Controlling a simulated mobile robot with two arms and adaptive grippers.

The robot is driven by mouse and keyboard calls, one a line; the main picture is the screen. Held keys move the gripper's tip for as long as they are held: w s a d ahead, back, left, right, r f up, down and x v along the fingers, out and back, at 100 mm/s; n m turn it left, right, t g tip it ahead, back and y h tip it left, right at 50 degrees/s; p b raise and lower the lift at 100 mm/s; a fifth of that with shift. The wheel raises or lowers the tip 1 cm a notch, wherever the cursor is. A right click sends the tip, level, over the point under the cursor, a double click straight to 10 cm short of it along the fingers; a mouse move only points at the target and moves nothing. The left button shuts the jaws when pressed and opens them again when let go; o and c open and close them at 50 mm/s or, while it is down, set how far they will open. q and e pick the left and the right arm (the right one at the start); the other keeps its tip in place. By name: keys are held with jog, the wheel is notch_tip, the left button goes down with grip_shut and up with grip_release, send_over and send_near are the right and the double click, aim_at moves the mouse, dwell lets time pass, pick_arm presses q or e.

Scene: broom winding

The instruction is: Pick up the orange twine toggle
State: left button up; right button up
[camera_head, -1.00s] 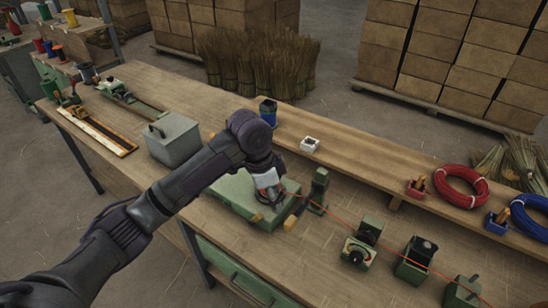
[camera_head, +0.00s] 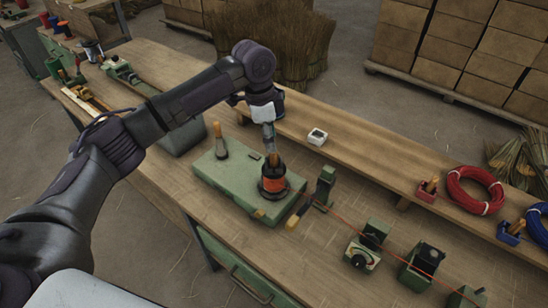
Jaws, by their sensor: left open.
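My left gripper (camera_head: 269,139) points down and is open, just above a black and orange wound piece (camera_head: 272,184) with a wooden top, standing on a green base plate (camera_head: 218,176). Whether the fingertips touch that top I cannot tell. A thin orange twine (camera_head: 345,221) runs right from near a green post (camera_head: 325,186) past the green devices. A small orange-yellow peg (camera_head: 293,222) sits low beside the post; I cannot tell for sure whether it is the twine toggle. My right gripper is not in view.
An orange-handled tool (camera_head: 219,142) stands on the plate's left. Green devices (camera_head: 364,247) line the bench at right. A small white box (camera_head: 317,137), a red coil (camera_head: 474,190) and a blue coil (camera_head: 540,222) lie on the back shelf. Bare bench lies in front.

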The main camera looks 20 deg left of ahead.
aim_at(274, 160)
pick_arm(q)
jog(key=shift+f, duration=0.25)
jog(key=f+p, duration=0.1)
jog(key=f, duration=0.1)
jog(key=d+f+p, duration=0.1)
jog(key=f, duration=0.1)
jog(key=shift+s+f, duration=0.1)
jog(key=shift+s, duration=0.05)
jog(key=shift+f, duration=0.3)
grip_shut()
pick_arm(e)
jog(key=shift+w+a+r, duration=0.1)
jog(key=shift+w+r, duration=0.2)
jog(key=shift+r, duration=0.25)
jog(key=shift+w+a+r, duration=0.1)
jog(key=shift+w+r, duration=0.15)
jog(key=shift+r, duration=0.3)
